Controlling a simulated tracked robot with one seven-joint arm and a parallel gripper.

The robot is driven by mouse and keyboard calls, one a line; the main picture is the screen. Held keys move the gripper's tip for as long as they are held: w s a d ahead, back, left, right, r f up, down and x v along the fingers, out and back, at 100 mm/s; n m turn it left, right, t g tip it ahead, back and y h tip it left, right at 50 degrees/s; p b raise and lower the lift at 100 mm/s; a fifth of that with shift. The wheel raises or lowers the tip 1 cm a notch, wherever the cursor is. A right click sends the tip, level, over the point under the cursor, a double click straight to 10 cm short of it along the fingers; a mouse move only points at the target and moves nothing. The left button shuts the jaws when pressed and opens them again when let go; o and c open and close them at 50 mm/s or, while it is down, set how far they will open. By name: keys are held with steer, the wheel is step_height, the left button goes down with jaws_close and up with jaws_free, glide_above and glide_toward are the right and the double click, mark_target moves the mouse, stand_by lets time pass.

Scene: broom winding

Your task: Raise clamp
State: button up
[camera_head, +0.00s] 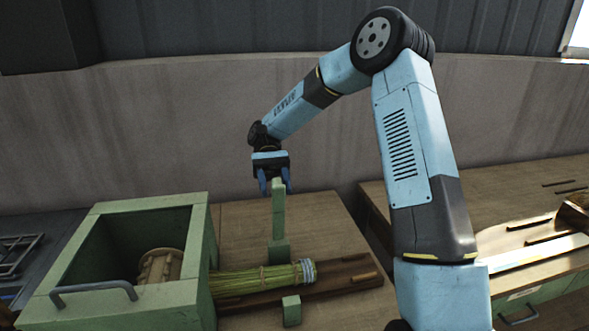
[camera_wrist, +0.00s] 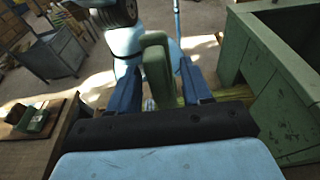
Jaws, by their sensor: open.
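The clamp is a green upright bar (camera_head: 279,212) with a wider block at its foot, standing beside the bristle bundle. A second small green block (camera_head: 291,310) sits on the near side of the bundle. My gripper (camera_head: 275,183) points down at the bar's top, its two blue fingers open on either side of it. In the wrist view the green bar (camera_wrist: 157,72) stands between my open fingers (camera_wrist: 160,85); whether they touch it I cannot tell. The green bristle bundle (camera_head: 252,280) lies across the bench, bound near its right end.
A green open box (camera_head: 205,245) with a grey handle stands at the left, with a wooden spool-like part (camera_head: 160,266) inside. A wooden board (camera_head: 345,279) lies under the bundle. Another bench (camera_head: 520,195) is at the right. The bench top behind the bar is clear.

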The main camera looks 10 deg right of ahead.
steer(key=shift+d+r, duration=0.1)
steer(key=shift+r, duration=1)
steer(key=s+r, duration=0.1)
steer(key=r, duration=0.1)
steer(key=s+d+r, duration=0.1)
steer(key=s+r, duration=0.2)
steer(key=r, duration=0.1)
steer(key=shift+s+d+r, duration=0.2)
steer(key=shift+s+d, duration=0.1)
steer(key=shift+s, duration=0.1)
steer(key=s+d+r, duration=0.2)
steer(key=s+r, duration=0.2)
steer(key=s, duration=0.4)
steer(key=shift+s+d, duration=0.25)
steer(key=shift+s, duration=0.05)
